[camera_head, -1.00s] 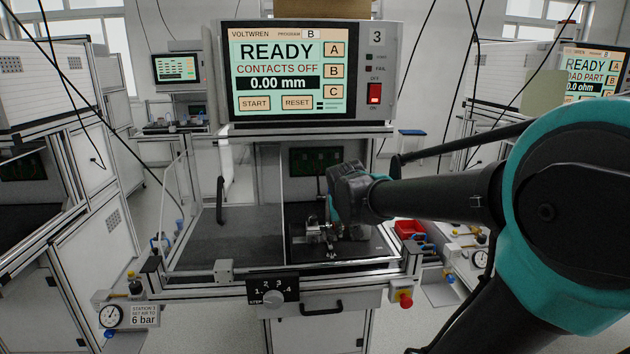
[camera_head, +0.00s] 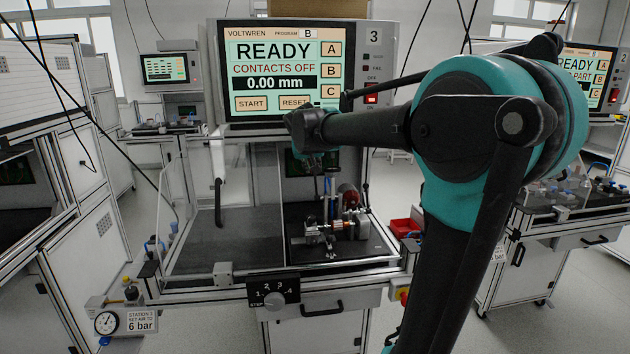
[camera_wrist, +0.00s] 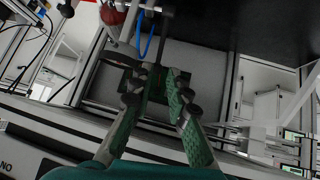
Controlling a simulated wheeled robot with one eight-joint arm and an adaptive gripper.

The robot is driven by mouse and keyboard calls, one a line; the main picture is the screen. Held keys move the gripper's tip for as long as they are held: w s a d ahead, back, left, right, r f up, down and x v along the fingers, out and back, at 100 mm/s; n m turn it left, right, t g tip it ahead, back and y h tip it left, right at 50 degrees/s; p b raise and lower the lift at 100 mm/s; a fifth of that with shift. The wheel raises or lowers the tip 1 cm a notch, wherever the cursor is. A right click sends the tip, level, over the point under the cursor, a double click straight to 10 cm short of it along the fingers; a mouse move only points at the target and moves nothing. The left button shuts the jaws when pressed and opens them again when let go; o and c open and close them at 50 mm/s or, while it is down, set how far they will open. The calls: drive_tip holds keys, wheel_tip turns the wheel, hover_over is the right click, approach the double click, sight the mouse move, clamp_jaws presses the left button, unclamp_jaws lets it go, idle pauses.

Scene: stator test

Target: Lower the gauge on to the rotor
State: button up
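A small metal fixture (camera_head: 328,234) with a copper-coloured part (camera_head: 352,222) stands on the dark right half of the bench. I cannot tell for certain which piece is the rotor. A thin upright post (camera_head: 329,198) rises from the fixture, and a red round part (camera_head: 348,196) is behind it. The gauge cannot be made out clearly. My gripper (camera_head: 314,163) is above the fixture, small and dark in the head view. In the wrist view my gripper (camera_wrist: 155,80) has its two green fingers apart, with a dark narrow piece in line with the gap. No held thing is clear.
The tester screen (camera_head: 274,75) reads READY, CONTACTS OFF, 0.00 mm, and stands close behind my wrist. A red bin (camera_head: 404,227) is at the bench's right edge. A step knob (camera_head: 273,298) is in front.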

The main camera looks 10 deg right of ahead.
drive_tip(key=x, duration=1)
drive_tip(key=shift+w+d+f, duration=0.1)
drive_tip(key=shift+w+f, duration=0.1)
drive_tip(key=shift+w, duration=0.05)
clamp_jaws()
